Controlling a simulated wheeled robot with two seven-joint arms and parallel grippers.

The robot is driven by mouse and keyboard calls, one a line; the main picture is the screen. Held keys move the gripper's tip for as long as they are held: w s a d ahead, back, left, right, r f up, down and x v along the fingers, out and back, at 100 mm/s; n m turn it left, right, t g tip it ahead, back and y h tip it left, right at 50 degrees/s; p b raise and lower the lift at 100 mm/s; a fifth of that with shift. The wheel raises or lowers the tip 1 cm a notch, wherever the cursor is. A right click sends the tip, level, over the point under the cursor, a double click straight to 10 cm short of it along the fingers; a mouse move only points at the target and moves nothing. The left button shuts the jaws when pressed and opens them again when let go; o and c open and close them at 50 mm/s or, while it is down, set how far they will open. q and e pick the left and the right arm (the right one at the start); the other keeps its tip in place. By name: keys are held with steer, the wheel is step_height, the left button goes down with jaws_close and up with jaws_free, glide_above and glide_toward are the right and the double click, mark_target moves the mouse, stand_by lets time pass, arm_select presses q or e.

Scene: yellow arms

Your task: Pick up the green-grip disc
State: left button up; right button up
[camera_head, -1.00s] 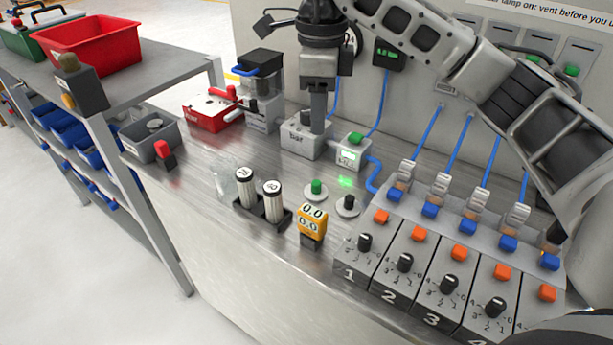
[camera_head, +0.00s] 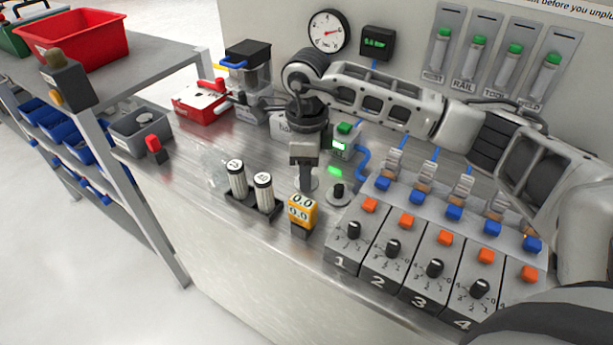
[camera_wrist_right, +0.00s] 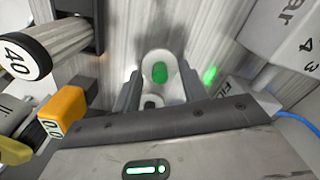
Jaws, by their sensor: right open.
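The green-grip disc shows in the right wrist view (camera_wrist_right: 160,73) as a pale round disc with a green grip standing on its middle. In the head view its grip is hidden behind my right gripper (camera_head: 305,172), and only a bit of its pale rim shows. My right gripper points down over the disc, open and empty. In the wrist view its two fingers stand on either side of the green grip; I cannot tell whether they touch it. A second disc with a black grip (camera_head: 338,191) lies just to the right. My left gripper is out of view.
Two white-topped cylinders in a black holder (camera_head: 252,204) stand to the left. A yellow meter (camera_head: 302,209) stands close in front. The numbered switch panels (camera_head: 392,262) fill the right, and a grey box with a green button (camera_head: 343,140) stands behind.

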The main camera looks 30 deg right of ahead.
steer(key=shift+f, duration=0.15)
jaws_close()
